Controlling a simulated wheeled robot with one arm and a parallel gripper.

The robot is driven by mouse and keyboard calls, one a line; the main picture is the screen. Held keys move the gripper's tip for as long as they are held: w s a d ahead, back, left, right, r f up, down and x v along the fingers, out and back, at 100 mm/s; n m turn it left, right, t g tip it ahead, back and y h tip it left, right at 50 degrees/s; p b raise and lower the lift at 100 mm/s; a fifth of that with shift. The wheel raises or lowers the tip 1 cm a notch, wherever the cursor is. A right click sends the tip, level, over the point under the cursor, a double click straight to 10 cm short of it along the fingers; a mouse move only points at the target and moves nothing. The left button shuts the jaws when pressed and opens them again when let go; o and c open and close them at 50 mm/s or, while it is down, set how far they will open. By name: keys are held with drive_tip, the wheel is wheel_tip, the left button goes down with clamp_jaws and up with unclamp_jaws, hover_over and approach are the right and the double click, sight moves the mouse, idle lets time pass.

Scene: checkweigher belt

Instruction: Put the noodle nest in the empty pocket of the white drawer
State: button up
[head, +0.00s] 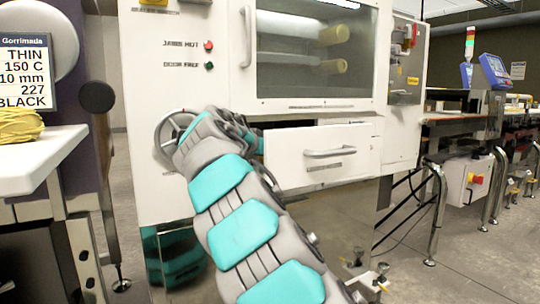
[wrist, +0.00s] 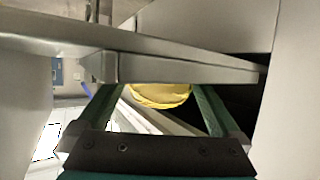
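The white drawer (head: 320,158) is pulled partly out of the machine, with its handle facing me; its pockets are hidden behind its front. My gripper is hidden in the head view, near the drawer's left end. In the wrist view my gripper (wrist: 160,98) has its two green fingers on either side of a yellow noodle nest (wrist: 160,97), which fills the gap between them. The fingertips and the upper part of the nest are hidden behind a grey metal edge (wrist: 170,68). Another yellow noodle pile (head: 20,125) lies on the white table at the left.
The white machine cabinet (head: 225,80) with a glass window (head: 315,60) stands above the drawer. A round handwheel (head: 172,130) sits close beside my arm. The white table (head: 45,160) is at the left, below a sign (head: 26,72). Conveyor equipment (head: 480,115) stands at the right.

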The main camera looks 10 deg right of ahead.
drive_tip(key=shift+r, duration=0.3)
drive_tip(key=p+v, duration=0.1)
drive_tip(key=v, duration=1.1)
idle(0.9)
